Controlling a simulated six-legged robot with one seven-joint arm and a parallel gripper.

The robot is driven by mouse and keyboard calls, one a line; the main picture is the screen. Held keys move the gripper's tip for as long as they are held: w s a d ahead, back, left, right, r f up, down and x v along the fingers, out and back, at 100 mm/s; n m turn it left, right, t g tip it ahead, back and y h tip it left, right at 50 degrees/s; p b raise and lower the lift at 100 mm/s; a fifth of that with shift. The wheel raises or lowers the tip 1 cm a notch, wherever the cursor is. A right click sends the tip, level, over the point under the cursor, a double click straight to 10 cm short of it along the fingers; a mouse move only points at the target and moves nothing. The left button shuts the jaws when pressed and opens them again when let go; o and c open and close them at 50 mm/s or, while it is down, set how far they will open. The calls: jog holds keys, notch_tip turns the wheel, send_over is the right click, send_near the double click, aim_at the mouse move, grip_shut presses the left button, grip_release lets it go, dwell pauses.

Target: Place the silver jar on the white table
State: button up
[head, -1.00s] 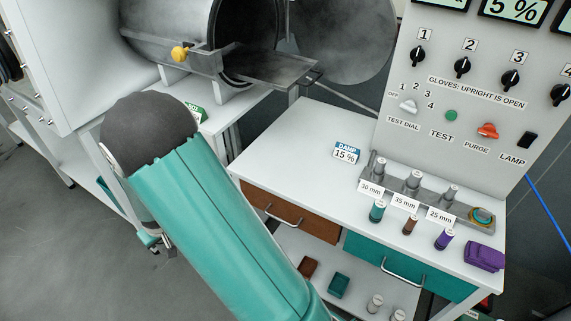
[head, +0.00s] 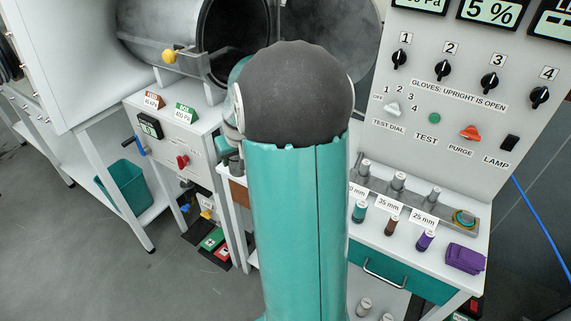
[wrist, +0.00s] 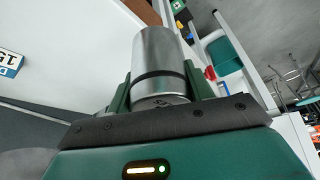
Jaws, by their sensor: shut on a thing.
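The silver jar (wrist: 158,58) is a shiny metal cylinder with a dark band near its lower end. In the wrist view it sits between the two green fingers of my gripper (wrist: 160,92), which is shut on it. In the head view the jar and gripper are hidden behind my arm.
On the table are a metal post rack (head: 400,182), a teal vial (head: 359,210), a brown one (head: 391,224), a purple one (head: 425,240) and a folded purple cloth (head: 465,257). A control panel (head: 470,110) rises behind. A chamber (head: 185,40) stands at the back left.

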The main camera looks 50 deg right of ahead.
jog(key=s+d+r+m, duration=0.1)
jog(key=s+d+r, duration=0.3)
jog(key=s+d, duration=0.1)
jog(key=d+f, duration=0.3)
jog(key=d, duration=0.1)
jog(key=w+d+f, duration=0.1)
jog(key=d+f, duration=0.2)
jog(key=d, duration=0.2)
jog(key=w+d+f, duration=0.1)
jog(key=d+f, duration=0.2)
jog(key=d, duration=0.1)
jog(key=shift+d+f, duration=0.1)
jog(key=shift+d, duration=0.1)
jog(key=shift+d+f, duration=0.15)
jog(key=shift+f, duration=0.05)
jog(key=shift+d+f, duration=0.15)
jog(key=shift+f, duration=1.5)
jog(key=shift+f, duration=0.1)
jog(key=o, duration=1)
